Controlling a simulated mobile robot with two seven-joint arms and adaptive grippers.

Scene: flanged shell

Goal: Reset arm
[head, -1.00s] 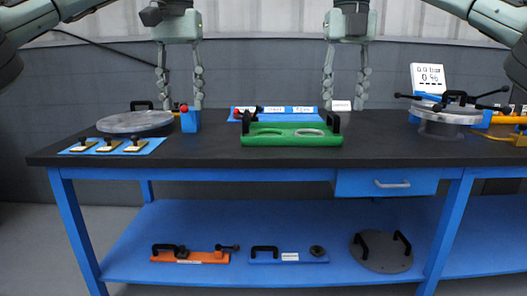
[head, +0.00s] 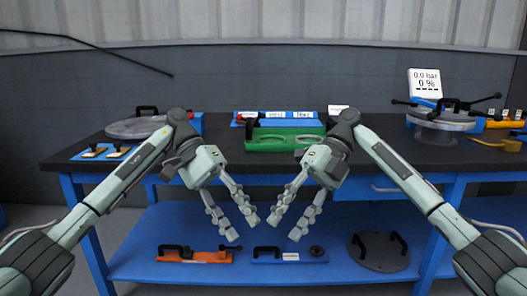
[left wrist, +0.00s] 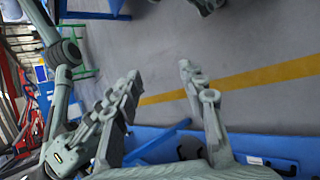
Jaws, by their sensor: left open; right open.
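My left gripper (head: 243,230) is open and empty. It hangs low in front of the workbench, at the centre left of the head view. In the left wrist view its two fingers (left wrist: 160,85) stand apart with only floor between them. My right gripper (head: 286,227) is open and empty, close to the right of the left one and angled towards it. Neither gripper touches anything that I can see. The black benchtop (head: 384,155) is behind and above both grippers.
A green tray (head: 285,139) lies on the benchtop, partly hidden by my right arm. A round lidded vessel (head: 440,122) stands at the right, beside a pressure display (head: 424,82). The lower blue shelf (head: 330,230) holds an orange tool (head: 195,257), a blue tool (head: 290,255) and a dark disc (head: 379,252).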

